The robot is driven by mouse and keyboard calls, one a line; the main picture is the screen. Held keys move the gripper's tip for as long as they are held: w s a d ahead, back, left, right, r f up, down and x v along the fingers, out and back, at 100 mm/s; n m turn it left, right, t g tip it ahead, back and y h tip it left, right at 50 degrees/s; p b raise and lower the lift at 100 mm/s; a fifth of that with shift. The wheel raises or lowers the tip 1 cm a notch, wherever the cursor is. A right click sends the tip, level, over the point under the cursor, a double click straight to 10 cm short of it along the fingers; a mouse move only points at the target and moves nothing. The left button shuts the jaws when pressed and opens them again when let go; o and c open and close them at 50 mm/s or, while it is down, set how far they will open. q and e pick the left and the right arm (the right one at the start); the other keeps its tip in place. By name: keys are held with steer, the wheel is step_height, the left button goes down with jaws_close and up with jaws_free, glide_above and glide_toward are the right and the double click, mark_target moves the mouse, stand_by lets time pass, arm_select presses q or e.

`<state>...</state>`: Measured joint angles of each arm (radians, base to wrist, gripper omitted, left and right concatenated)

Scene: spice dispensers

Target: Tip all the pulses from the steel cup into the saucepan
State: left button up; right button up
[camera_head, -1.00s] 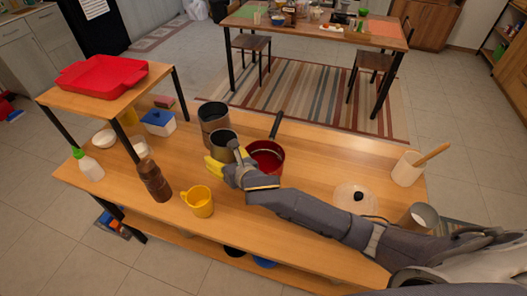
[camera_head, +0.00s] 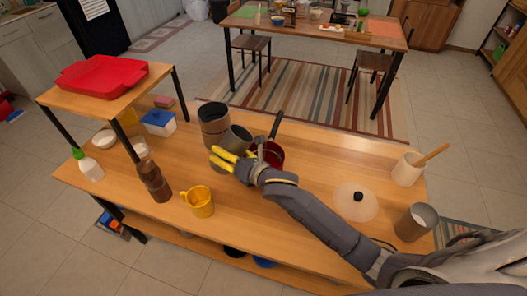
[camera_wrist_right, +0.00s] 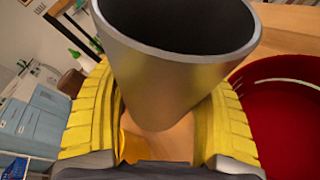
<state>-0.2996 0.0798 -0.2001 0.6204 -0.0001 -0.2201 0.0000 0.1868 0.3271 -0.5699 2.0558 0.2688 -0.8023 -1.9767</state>
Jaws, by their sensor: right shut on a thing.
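The steel cup (camera_head: 237,138) is held by my right gripper (camera_head: 229,158), whose yellow fingers are shut around it. The cup leans right, toward the saucepan. The red saucepan (camera_head: 275,152), with its dark handle (camera_head: 275,124) pointing to the back, stands just right of the cup; my wrist hides part of it. In the right wrist view the grey cup (camera_wrist_right: 175,75) sits between the yellow fingers, with the saucepan (camera_wrist_right: 285,120) to its right. The cup's inside looks dark and no pulses show in either view. My left gripper is out of view.
A dark canister (camera_head: 213,128) stands close left of the cup. A yellow mug (camera_head: 198,202) and a brown bottle (camera_head: 153,182) stand front left. A glass lid (camera_head: 345,207), a metal cup (camera_head: 416,222) and a white crock (camera_head: 405,170) are at right.

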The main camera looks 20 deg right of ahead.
mark_target(234, 129)
steer(key=shift+a+f+m+t+y, duration=0.15)
steer(key=shift+m+t+y, duration=0.4)
steer(key=shift+m, duration=1.05)
steer(key=shift+a+m+y, duration=0.1)
steer(key=shift+m+y, duration=0.35)
steer(key=shift+m, duration=0.15)
steer(key=shift+m+t+b, duration=0.25)
steer(key=shift+m+b, duration=0.05)
steer(key=shift+m, duration=0.5)
steer(key=shift+w+d+r+m+t, duration=0.1)
steer(key=shift+d+r+m+t, duration=0.3)
steer(key=shift+d+r+m, duration=0.5)
steer(key=shift+d+r+m+t+b, duration=0.4)
steer(key=shift+r+m, duration=0.25)
steer(key=shift+m, duration=0.25)
steer(key=shift+d+r+m+t+b, duration=0.35)
steer(key=shift+r+m, duration=0.25)
steer(key=shift+m, duration=0.3)
steer(key=shift+w+d+r+m+t, duration=0.1)
steer(key=shift+d+r+m+t, duration=0.4)
steer(key=shift+m, duration=0.5)
steer(key=shift+w+d+r+m+t, duration=0.1)
steer(key=shift+d+r+m+t, duration=0.35)
steer(key=shift+m, duration=0.55)
stand_by(0.3)
